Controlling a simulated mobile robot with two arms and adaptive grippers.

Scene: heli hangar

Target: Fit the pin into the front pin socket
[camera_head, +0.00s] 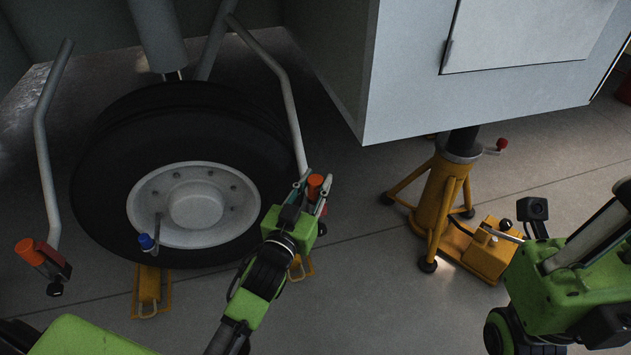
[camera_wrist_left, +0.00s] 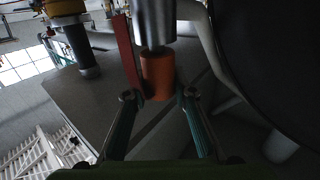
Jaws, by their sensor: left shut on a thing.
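My left gripper (camera_head: 307,184) is shut on the orange head of the pin (camera_head: 315,181), near the lower end of the bent grey tube right of the wheel. In the left wrist view the orange head (camera_wrist_left: 157,75) stands between the two fingertips (camera_wrist_left: 159,95). A silver cylinder (camera_wrist_left: 155,22) shows directly beyond it; I cannot tell whether it is part of the pin. A red strip (camera_wrist_left: 125,55) hangs beside it. The front pin socket cannot be made out clearly. A second orange cap (camera_head: 28,252) with a dark red tag sits at the left tube's end.
The large black tyre (camera_head: 100,165) with its white hub stands left of my gripper, with yellow chocks (camera_head: 150,288) below. A yellow jack stand (camera_head: 437,205) supports the grey fuselage (camera_head: 400,80). My right arm (camera_head: 560,280) is at lower right. Floor between wheel and jack is clear.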

